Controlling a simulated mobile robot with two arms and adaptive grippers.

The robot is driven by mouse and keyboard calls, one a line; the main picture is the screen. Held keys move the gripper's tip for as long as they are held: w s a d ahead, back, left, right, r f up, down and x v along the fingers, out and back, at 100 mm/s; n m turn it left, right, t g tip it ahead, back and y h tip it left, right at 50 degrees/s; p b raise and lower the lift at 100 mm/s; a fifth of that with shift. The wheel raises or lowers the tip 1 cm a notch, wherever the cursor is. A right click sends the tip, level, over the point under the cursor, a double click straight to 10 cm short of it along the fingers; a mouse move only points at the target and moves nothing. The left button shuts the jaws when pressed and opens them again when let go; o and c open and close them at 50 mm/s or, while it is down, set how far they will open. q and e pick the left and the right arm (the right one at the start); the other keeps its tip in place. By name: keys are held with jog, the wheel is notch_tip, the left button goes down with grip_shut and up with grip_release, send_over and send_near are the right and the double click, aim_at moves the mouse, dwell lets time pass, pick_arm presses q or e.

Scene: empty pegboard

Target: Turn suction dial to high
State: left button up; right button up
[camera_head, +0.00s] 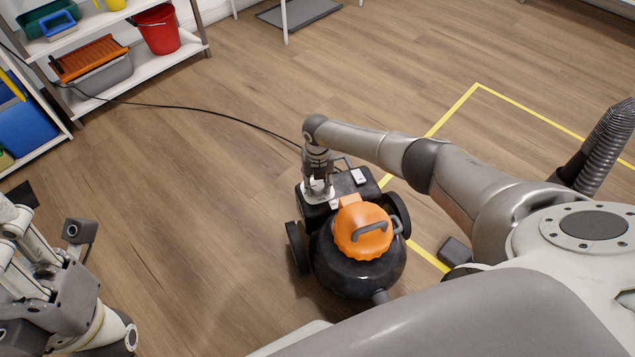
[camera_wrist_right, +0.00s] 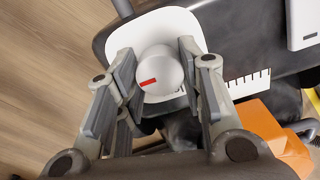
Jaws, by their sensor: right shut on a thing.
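The vacuum cleaner (camera_head: 355,255) stands on the wooden floor, with a black body and an orange cap. The suction dial (camera_wrist_right: 160,70) is a round white knob on a white plate in the right wrist view. Its red mark lies at the lower left of its face. My right gripper (camera_head: 318,190) reaches down over the plate in the head view and hides the dial there. In the right wrist view its two fingers (camera_wrist_right: 157,73) are shut on the dial from both sides. My left gripper (camera_head: 50,215) is at the left edge, apart from the vacuum; its finger opening is unclear.
A black cord (camera_head: 215,111) runs from the shelves (camera_head: 150,68) to the vacuum. Yellow tape (camera_head: 530,110) marks the floor at right. The floor left of the vacuum is clear.

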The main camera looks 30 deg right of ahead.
aim_at(318, 185)
jog(key=o, duration=1)
jog(key=shift+o, duration=0.2)
jog(key=shift+r, duration=0.15)
jog(key=shift+r, duration=0.25)
notch_tip(318, 185, up, 11)
jog(key=shift+r, duration=0.1)
